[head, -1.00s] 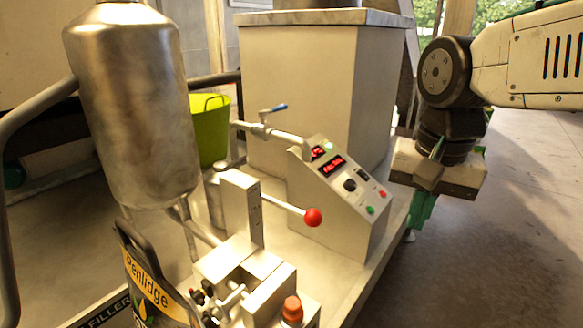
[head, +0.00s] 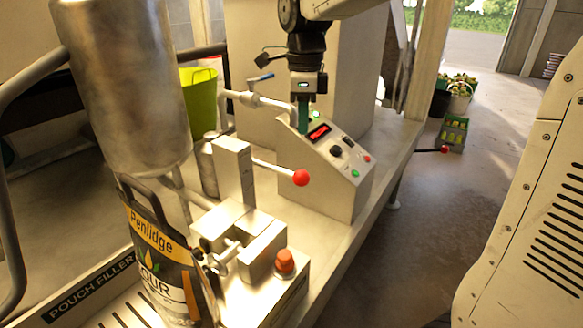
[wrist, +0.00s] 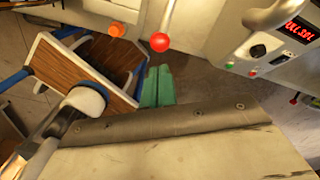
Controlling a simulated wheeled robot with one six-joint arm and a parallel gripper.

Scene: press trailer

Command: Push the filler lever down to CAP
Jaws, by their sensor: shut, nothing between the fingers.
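The filler lever (head: 275,170) is a thin metal rod with a red ball knob (head: 301,177). It sticks out to the right from an upright metal post (head: 235,170) and slopes slightly down. No CAP marking is readable. My gripper (head: 303,118) has green fingers, shut and empty, pointing down in front of the control box and above and behind the knob in the head view. In the wrist view the green fingers (wrist: 157,88) show just below the red knob (wrist: 160,42), with a visible gap between them.
The control box (head: 335,165) with a red display stands behind the lever. An orange button (head: 285,262) sits on the block in front. A Penlidge pouch (head: 160,250) stands at left under the steel tank (head: 125,90). Open floor (head: 420,230) lies to the right.

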